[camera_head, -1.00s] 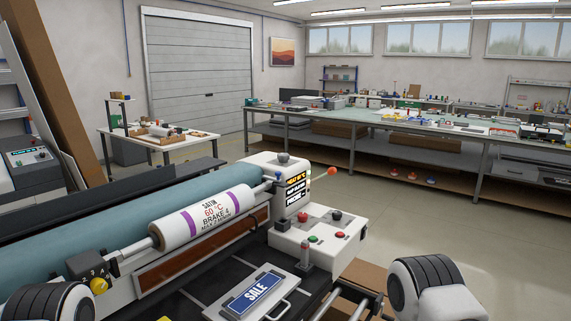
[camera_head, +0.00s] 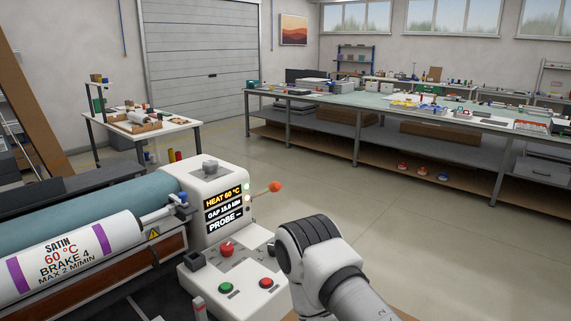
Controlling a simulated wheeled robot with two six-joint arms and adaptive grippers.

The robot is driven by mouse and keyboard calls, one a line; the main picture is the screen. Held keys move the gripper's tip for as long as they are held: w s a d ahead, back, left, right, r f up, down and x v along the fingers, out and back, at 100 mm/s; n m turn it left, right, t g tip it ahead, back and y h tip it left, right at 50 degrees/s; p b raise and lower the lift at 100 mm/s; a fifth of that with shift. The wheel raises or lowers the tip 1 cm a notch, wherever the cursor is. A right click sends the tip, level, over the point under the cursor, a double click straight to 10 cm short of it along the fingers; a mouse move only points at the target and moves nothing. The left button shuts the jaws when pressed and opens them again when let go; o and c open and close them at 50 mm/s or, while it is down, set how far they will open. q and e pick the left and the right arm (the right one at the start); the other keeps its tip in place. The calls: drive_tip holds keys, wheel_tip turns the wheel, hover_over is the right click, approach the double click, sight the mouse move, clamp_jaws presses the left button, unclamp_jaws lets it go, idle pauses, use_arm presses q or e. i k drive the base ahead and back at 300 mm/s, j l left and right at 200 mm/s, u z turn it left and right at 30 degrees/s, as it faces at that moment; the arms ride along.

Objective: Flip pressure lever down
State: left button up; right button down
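The pressure lever appears to be the thin rod with an orange ball (camera_head: 275,187) at its tip. It sticks out from the right side of the laminator's end housing (camera_head: 208,184), pointing right and slightly upward. A display (camera_head: 223,208) on the housing reads heat 60 °C, a gap in mm, and probe. My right arm shows at lower centre, in front of the right side of the control box and below the lever, apart from the ball. Neither of my grippers is visible.
The control box has a red knob (camera_head: 227,248), a green button (camera_head: 225,288) and a red button (camera_head: 266,283). A white roll (camera_head: 75,258) labelled satin lies at left. A long workbench (camera_head: 300,101) stands behind. The floor right of the lever is clear.

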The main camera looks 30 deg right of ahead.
sight(274, 187)
drive_tip(key=i+l, duration=0.1)
drive_tip(key=l, duration=0.85)
drive_tip(key=i+l, duration=0.15)
drive_tip(key=l, duration=0.35)
